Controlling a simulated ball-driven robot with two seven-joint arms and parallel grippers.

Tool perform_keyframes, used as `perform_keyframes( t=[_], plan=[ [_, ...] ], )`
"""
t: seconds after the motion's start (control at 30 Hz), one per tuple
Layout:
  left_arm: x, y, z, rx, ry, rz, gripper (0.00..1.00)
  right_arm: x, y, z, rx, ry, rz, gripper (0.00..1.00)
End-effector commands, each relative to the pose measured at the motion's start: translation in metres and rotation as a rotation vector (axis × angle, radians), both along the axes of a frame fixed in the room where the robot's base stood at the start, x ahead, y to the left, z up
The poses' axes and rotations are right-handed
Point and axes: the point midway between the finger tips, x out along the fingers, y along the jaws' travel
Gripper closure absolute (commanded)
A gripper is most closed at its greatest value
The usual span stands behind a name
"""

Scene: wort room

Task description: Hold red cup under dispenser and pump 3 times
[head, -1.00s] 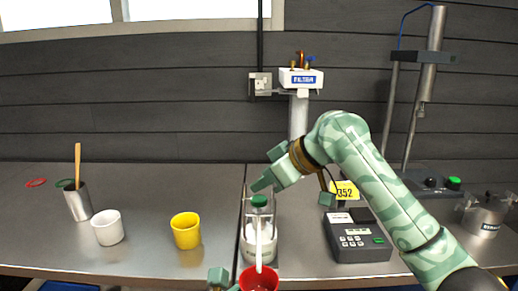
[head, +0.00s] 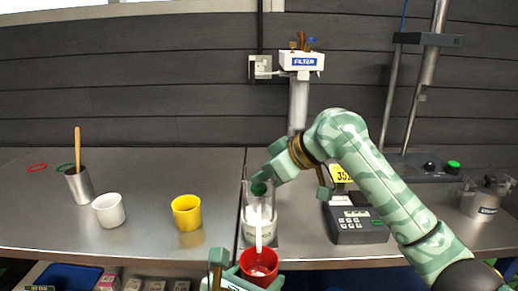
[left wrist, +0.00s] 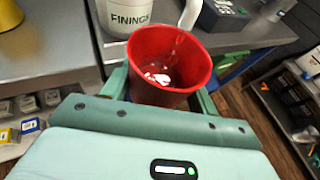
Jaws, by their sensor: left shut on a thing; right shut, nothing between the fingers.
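The red cup (head: 257,277) is upright at the bench's front edge. My left gripper (head: 240,276) is shut on it; the left wrist view shows the cup (left wrist: 165,90) between the fingers. The dispenser (head: 262,226) stands behind it, labelled FININGS in the left wrist view (left wrist: 128,18). Its white spout (head: 258,230) points down over the cup. A clear streak and a shiny patch show inside the cup. My right gripper (head: 264,180) is shut and empty, at the dispenser's green pump head (head: 259,189), seemingly touching it.
A yellow cup (head: 187,213), a white cup (head: 109,211) and a metal pot with a wooden stick (head: 79,185) stand to the left. A keypad device (head: 357,226) and a filter stand (head: 299,105) are to the right and behind. Shelves with small boxes show below the bench.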

Motion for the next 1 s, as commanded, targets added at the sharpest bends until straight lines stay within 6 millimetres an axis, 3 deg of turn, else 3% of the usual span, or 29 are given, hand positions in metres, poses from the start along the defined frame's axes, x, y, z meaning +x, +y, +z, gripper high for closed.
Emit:
perform_keyframes(
  t=[0.37, 1.0],
  plan=[
    [0.0, 0.0, 0.0, 0.0, -0.001, 0.0, 0.65, 0.0, 0.0, -0.005, -0.003, 0.004, 0.001, 1.0],
    [0.0, 0.0, 0.0, 0.0, -0.001, 0.0, 0.65, 0.0, 0.0, 0.027, -0.002, 0.003, 0.0, 1.0]
  ],
)
